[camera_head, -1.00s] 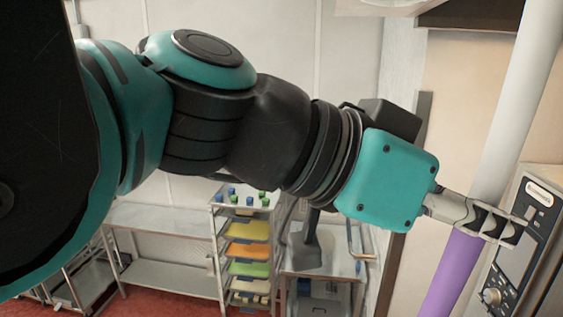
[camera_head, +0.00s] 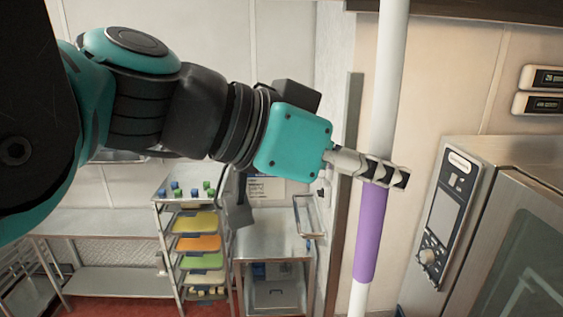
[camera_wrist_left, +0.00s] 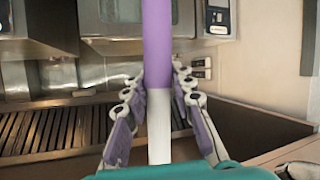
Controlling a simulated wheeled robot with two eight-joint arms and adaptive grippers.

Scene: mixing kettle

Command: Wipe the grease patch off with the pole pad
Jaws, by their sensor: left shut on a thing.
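My left gripper (camera_head: 385,172) is shut on the pole (camera_head: 389,85), a long white shaft with a purple grip section (camera_head: 371,235). The fingers close around it just at the top of the purple part. In the head view the pole stands near upright and runs out of the top of the picture. The left wrist view shows the gripper (camera_wrist_left: 158,100) with a finger on each side of the pole (camera_wrist_left: 158,60), at the join of purple and white. The pad end and the grease patch are not in view. My right gripper is not in view.
An oven with a control panel (camera_head: 450,215) stands at the right, close to the pole. A tray rack (camera_head: 197,230) and steel tables (camera_head: 110,225) stand at the back left. A dark slatted hood (camera_wrist_left: 50,130) shows in the left wrist view.

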